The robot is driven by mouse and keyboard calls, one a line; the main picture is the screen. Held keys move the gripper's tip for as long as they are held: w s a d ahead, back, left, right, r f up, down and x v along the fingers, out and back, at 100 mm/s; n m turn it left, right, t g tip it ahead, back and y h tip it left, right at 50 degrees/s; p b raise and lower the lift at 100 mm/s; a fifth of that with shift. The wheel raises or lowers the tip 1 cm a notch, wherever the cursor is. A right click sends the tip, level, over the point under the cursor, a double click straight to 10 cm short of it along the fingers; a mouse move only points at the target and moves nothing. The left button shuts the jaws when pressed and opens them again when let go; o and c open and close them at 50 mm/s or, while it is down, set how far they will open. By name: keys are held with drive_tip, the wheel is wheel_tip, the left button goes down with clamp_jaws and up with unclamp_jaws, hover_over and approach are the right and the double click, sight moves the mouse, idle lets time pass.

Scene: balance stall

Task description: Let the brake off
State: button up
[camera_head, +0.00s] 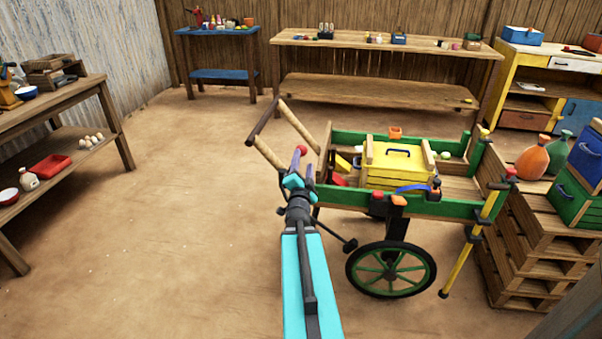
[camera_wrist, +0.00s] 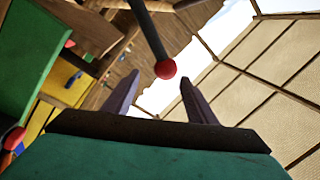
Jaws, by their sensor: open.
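A dark lever with a round red knob (camera_wrist: 165,69) shows in the wrist view, coming down from the top. In the head view the red knob (camera_head: 301,149) is at the handle end of the green-sided cart (camera_head: 455,207). My gripper (camera_head: 302,162) is just beside the knob there. In the wrist view my gripper (camera_wrist: 160,76) is open, with the knob seen in the gap between its fingertips. I cannot tell whether the knob is between the fingers or a little beyond them; neither finger clearly touches it. My arm hides part of the lever in the head view.
The cart's wooden handles (camera_head: 266,150) rise left of my gripper. A yellow crate (camera_head: 397,167) sits in the cart, and a yellow pole (camera_head: 457,270) leans at its right. Wooden pallets (camera_head: 530,262) stand at the right. The floor at left is clear.

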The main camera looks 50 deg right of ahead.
drive_tip(key=shift+s+a+r+p, duration=0.1)
drive_tip(key=shift+a+p, duration=0.35)
drive_tip(key=shift+p, duration=1.05)
drive_tip(key=shift+s+a+r+p, duration=0.1)
drive_tip(key=shift+a+p, duration=0.3)
drive_tip(key=shift+p, duration=1.05)
drive_tip(key=shift+p+v, duration=2.75)
drive_tip(key=shift+p, duration=0.4)
drive_tip(key=shift+s+d+f, duration=0.1)
drive_tip(key=shift+f, duration=0.1)
